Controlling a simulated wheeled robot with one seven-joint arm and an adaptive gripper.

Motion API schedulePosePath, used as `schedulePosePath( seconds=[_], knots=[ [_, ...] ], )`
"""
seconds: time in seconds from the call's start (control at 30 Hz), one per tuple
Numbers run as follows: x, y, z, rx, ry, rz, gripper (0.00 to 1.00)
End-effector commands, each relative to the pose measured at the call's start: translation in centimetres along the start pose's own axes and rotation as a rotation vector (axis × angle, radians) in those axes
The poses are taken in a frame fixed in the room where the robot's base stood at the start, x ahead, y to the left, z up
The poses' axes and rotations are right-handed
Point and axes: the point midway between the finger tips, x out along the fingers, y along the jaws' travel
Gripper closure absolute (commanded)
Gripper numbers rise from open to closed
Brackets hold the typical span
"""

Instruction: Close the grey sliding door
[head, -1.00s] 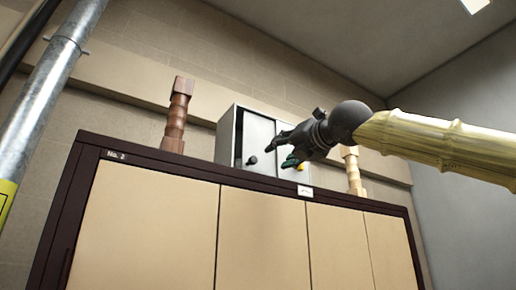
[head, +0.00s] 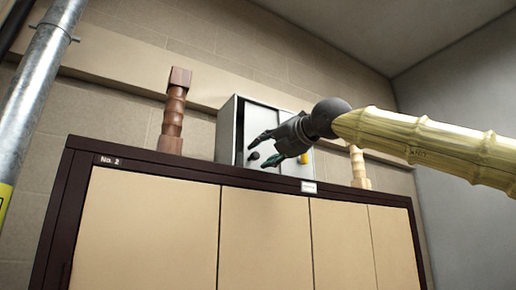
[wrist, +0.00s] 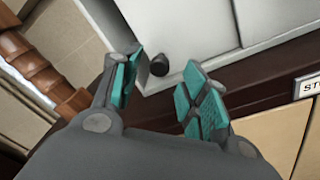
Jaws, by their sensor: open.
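The grey sliding door (head: 261,128) is the front panel of a small grey cabinet (head: 226,131) on top of a larger cupboard. A dark gap shows at the door's left edge, so it stands partly open. Its round black knob (head: 254,156) is low on the door; in the wrist view the knob (wrist: 159,66) lies just beyond and between my fingertips. My gripper (head: 263,150) is open, its teal-padded fingers on either side of the knob's line. I cannot tell whether a finger touches the knob. In the wrist view my gripper (wrist: 160,85) appears empty.
The dark-framed cupboard (head: 130,165) bears the cabinet. A brown turned wooden post (head: 173,115) stands to the left, and a pale one (head: 357,168) to the right. Something yellow (head: 306,157) is behind my gripper. A metal pipe (head: 45,85) runs at far left.

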Motion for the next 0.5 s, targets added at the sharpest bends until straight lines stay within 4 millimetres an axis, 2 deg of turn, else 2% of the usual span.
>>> schedulePosePath(
  seconds=[0.2,0.5],
  knots=[
    [2.6,0.1,0.1,-0.001,0.000,-0.002,0.56],
    [3.5,-0.1,0.0,-0.001,-0.001,-0.001,0.56]
  ],
)
